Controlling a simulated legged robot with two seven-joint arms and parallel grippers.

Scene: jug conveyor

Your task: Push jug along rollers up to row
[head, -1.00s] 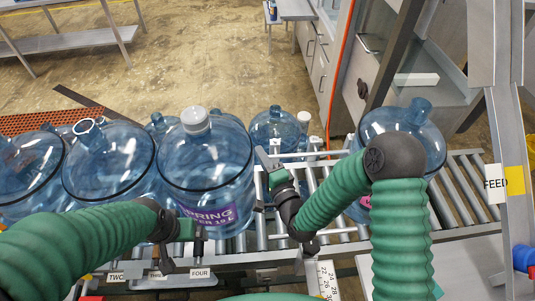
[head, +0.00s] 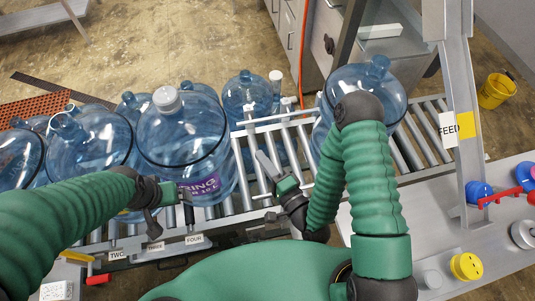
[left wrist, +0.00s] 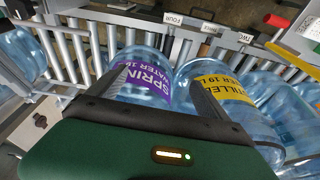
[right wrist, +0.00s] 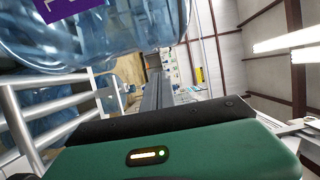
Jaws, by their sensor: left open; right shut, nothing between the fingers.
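A blue jug with a white cap and purple label (head: 172,135) stands upright on the rollers at the right end of the row, by the FOUR tag. Another blue jug (head: 378,75) stands farther right, partly hidden behind my right arm. My right gripper (head: 268,168) is shut and empty, over the rollers in the gap between these jugs. A jug with a purple label (right wrist: 110,30) fills the top left of the right wrist view. My left gripper (head: 182,193) is open in front of the white-capped jug; in the left wrist view its fingers flank part of the purple label (left wrist: 150,80).
More jugs (head: 105,135) stand to the left; one has a yellow label (left wrist: 222,85). The roller conveyor (head: 415,140) runs on to the right, past a post with a FEED sign (head: 449,129). Metal rails (head: 280,122) and other jugs (head: 245,90) lie behind the gap.

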